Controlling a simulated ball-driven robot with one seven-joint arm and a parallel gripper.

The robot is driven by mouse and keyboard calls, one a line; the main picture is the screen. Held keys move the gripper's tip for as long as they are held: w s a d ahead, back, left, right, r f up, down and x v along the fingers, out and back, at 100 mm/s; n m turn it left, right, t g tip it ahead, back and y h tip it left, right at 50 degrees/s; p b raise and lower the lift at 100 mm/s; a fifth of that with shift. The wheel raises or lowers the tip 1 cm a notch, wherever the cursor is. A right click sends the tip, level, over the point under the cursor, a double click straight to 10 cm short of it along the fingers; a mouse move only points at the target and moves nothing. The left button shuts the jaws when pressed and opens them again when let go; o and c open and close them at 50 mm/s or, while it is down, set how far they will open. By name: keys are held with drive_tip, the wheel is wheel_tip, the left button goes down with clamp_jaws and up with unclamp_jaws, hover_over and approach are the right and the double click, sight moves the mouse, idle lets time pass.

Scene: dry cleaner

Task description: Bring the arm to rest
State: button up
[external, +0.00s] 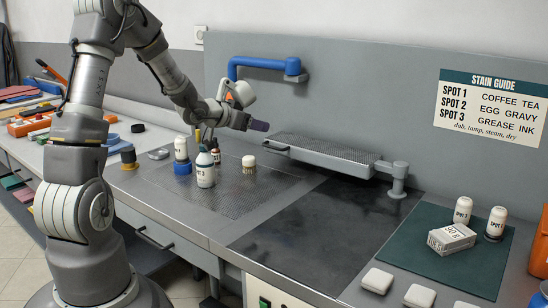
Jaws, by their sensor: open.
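My grey arm rises from the left and bends down over the worktop. My gripper (258,125) is above the back of the counter, pointing right, just left of the raised perforated board (325,152). It is open, and no object shows in it. A white labelled bottle (205,170), a white bottle in a blue holder (181,150) and a small white jar (249,165) stand on or beside the perforated work area (225,198), below the gripper and apart from it. Gaps between the fingertips are too small to make out.
A blue pipe arm (262,62) on the back wall is close above my wrist. A green mat (455,252) at right holds two white bottles and a box (451,238). Several white pads lie in front. The dark counter section (325,225) is clear.

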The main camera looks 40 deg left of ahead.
wheel_tip(320, 180, up, 26)
drive_tip(key=n+t+y+b, duration=0.1)
drive_tip(key=n+t+y, duration=0.1)
drive_tip(key=y, duration=0.2)
drive_tip(key=s+d+r, duration=0.3)
drive_tip(key=s+r, duration=0.4)
drive_tip(key=r, duration=0.2)
drive_tip(key=s+d+r+h, duration=0.1)
drive_tip(key=s+d+r, duration=0.2)
drive_tip(key=s+r, duration=0.4)
wheel_tip(320, 180, up, 3)
drive_tip(key=shift+s+d+f+h+b, duration=0.1)
drive_tip(key=shift+s+d+h+b, duration=0.2)
drive_tip(key=shift+d+b, duration=0.1)
